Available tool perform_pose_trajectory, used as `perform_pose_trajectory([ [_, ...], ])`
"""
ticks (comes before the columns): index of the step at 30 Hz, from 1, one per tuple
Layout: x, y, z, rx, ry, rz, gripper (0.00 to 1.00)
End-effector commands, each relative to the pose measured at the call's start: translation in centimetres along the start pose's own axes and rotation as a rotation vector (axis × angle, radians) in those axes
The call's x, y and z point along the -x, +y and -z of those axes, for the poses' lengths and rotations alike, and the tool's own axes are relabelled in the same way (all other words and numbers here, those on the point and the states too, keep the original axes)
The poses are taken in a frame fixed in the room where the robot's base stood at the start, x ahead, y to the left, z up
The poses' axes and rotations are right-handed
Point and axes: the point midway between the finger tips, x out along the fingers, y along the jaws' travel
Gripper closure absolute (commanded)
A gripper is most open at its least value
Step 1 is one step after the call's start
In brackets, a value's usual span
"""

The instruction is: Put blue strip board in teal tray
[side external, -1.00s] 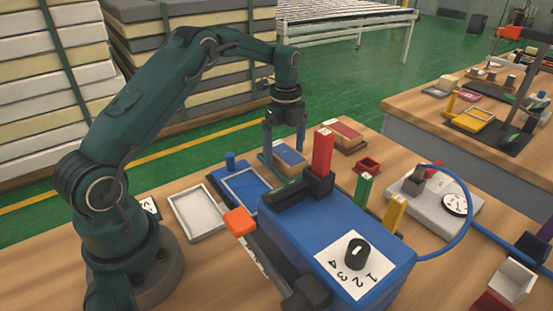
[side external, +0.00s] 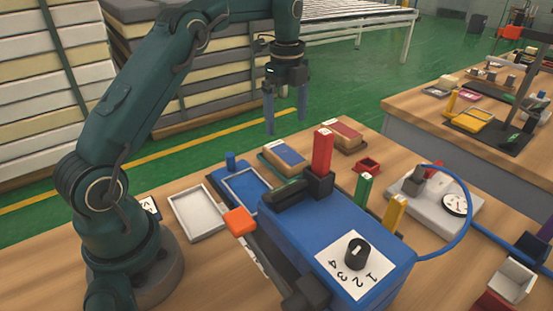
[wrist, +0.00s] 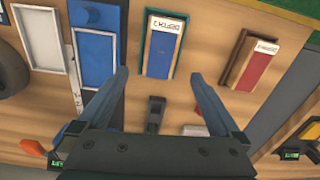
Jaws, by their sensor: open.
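The blue strip board (side external: 289,154) is a pale board with a blue strip along its top. It lies flat inside the teal tray (side external: 266,160), whose rim shows around it. In the wrist view the board (wrist: 161,52) carries a white printed label at one end, with the teal tray's rim (wrist: 146,45) at its side. My gripper (side external: 286,124) is open and empty, pointing down in the air above the board and apart from it. In the wrist view its fingers (wrist: 159,75) are spread wide with nothing between them.
A red strip board (side external: 346,131) sits in another tray beside it. An empty blue frame (side external: 245,190) and a pale grey tray (side external: 197,212) lie to the left. A blue box with a dial (side external: 340,235) and an upright red block (side external: 322,155) stand in front.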

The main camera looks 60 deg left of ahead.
Motion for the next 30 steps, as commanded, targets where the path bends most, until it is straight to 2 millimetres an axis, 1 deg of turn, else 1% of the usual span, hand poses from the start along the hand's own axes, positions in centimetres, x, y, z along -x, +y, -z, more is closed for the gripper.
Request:
perform_pose_trajectory([
  [1, 1.2, 0.4, 0.7, 0.047, -0.004, 0.021, 0.00],
  [5, 4.2, 2.3, 2.7, 0.235, -0.005, 0.083, 0.00],
  [6, 5.1, 3.0, 3.4, 0.298, -0.001, 0.104, 0.00],
  [9, 6.8, 5.2, 5.0, 0.457, 0.016, 0.155, 0.00],
  [14, 8.5, 9.3, 7.2, 0.709, 0.069, 0.231, 0.00],
  [19, 8.6, 14.1, 9.0, 0.976, 0.156, 0.296, 0.00],
  [24, 7.3, 18.5, 10.2, 1.222, 0.265, 0.335, 0.00],
  [27, 6.3, 20.4, 10.6, 1.333, 0.320, 0.342, 0.00],
  [30, 5.4, 21.5, 10.8, 1.409, 0.359, 0.344, 0.00],
])
